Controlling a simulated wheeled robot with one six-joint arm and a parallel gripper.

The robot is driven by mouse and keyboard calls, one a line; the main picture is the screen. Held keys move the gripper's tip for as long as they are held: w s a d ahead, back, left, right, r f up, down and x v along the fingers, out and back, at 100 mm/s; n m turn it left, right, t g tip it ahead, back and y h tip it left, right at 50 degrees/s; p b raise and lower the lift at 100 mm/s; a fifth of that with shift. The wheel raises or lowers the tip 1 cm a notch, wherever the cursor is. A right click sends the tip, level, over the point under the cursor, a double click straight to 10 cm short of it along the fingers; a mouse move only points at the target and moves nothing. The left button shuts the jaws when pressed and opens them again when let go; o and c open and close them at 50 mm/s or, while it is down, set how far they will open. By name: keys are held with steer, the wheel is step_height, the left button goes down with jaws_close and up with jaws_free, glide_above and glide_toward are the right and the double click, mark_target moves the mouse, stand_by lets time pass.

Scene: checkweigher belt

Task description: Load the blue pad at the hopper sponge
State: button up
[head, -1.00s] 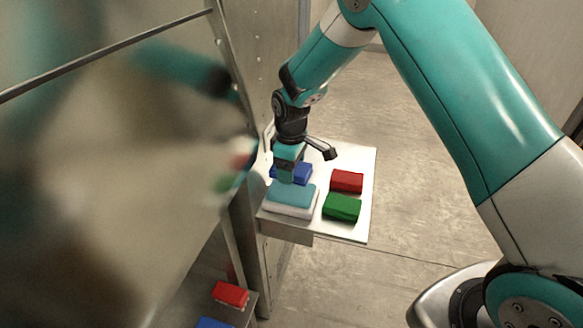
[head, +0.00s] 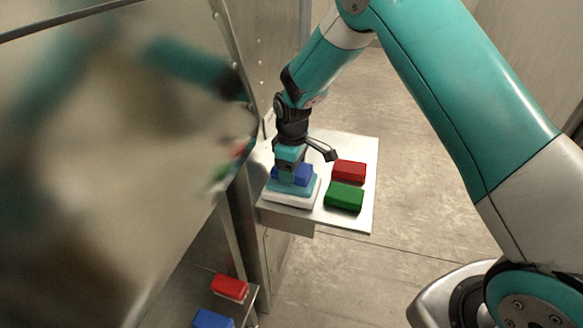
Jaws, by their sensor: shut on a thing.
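My gripper (head: 288,178) points down over the white tray and is shut on the blue pad (head: 304,174). Blue shows on both sides of the gripper's teal finger, which hides the pad's middle. The teal-topped white sponge (head: 291,203) lies flat at the tray's front left. The pad and fingertip overlap the sponge's rear part in the picture. Whether the pad touches the sponge or hangs just above it cannot be told.
A red block (head: 349,171) and a green block (head: 344,197) lie on the tray (head: 364,150) to the right. A shiny metal panel (head: 100,180) stands close on the left. A lower shelf holds a red block (head: 229,287) and a blue block (head: 213,319).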

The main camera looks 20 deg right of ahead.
steer(key=shift+f+b, duration=0.65)
steer(key=shift+f, duration=0.45)
stand_by(1.0)
stand_by(0.5)
steer(key=shift+r+p, duration=2.6)
steer(key=shift+r, duration=0.95)
